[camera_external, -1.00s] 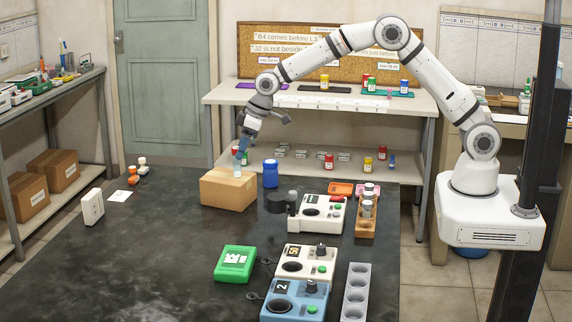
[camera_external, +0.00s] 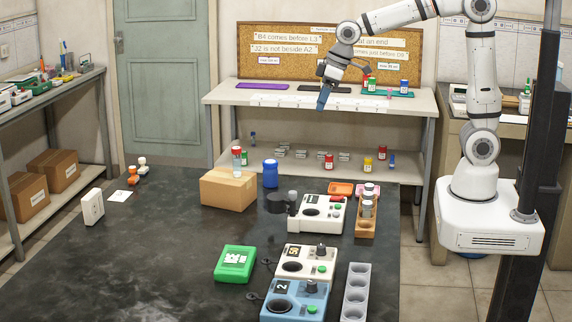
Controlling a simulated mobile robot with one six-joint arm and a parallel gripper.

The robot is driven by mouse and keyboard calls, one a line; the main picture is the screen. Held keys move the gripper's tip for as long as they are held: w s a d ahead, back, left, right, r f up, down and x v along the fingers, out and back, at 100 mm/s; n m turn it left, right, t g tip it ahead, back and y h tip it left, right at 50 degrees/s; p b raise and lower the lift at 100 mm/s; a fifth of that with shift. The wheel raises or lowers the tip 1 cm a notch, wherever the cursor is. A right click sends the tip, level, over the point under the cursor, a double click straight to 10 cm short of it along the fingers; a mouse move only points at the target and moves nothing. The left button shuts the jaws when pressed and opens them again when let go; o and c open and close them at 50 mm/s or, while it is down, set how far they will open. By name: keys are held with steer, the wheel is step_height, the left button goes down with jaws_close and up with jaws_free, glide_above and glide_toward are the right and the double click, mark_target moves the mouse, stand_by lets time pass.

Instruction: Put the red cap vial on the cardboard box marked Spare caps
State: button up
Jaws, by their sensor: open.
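A clear vial with a red cap (camera_external: 237,160) stands upright on top of the cardboard box (camera_external: 228,191), towards its back edge. The box sits on the dark bench; no marking on it can be read from here. My gripper (camera_external: 323,100) is open and empty. It hangs well above and to the right of the box and vial, in front of the back shelf, and touches neither.
A blue-capped bottle (camera_external: 270,174) stands just right of the box. White and blue instruments, a green device (camera_external: 235,263) and a grey rack (camera_external: 356,290) occupy the right half of the bench (camera_external: 150,265). Its left front is mostly clear.

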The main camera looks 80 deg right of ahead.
steer(key=s+d+f, duration=0.1)
steer(key=s+f, duration=0.1)
steer(key=s, duration=0.9)
steer(key=s+f+m, duration=0.1)
steer(key=s+f, duration=0.1)
steer(key=s, duration=0.9)
steer(key=shift+s+d+g, duration=0.3)
steer(key=shift+s+d, duration=0.05)
steer(key=shift+d, duration=0.05)
